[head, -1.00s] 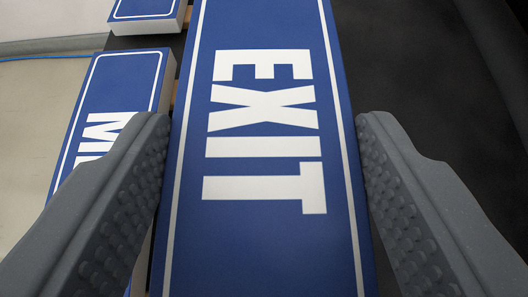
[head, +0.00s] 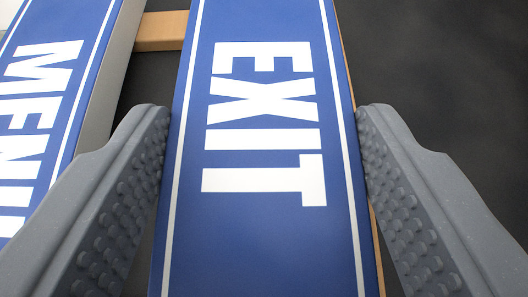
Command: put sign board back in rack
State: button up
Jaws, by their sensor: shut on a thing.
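The sign board (head: 264,228) is blue with white EXIT lettering and a white border, and runs lengthwise up the middle of the head view. My gripper (head: 264,125) is shut on it, with one grey studded finger against each long side. A wooden rack part (head: 162,30) shows just left of the board's upper end, and a thin strip of wood shows along its right edge. Whether the board rests on the wood cannot be told. The board's far and near ends are out of frame.
A second blue board (head: 50,95) with white lettering, partly cut off and reading like MENU, stands close on the left, tilted in the picture. A dark gap lies between the two boards. A dark surface (head: 430,70) fills the right and looks clear.

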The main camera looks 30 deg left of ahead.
jog(key=o, duration=1.2)
jog(key=shift+c, duration=0.2)
jog(key=shift+r, duration=0.3)
notch_tip(320, 180, up, 3)
jog(key=shift+r+p, duration=0.2)
jog(key=shift+p, duration=0.2)
jog(key=s+a, duration=0.1)
jog(key=s, duration=0.4)
jog(key=s+a, duration=0.1)
jog(key=s, duration=0.4)
jog(key=s+a+r, duration=0.1)
jog(key=s, duration=0.4)
jog(key=shift+s+a, duration=0.25)
jog(key=shift+a, duration=0.05)
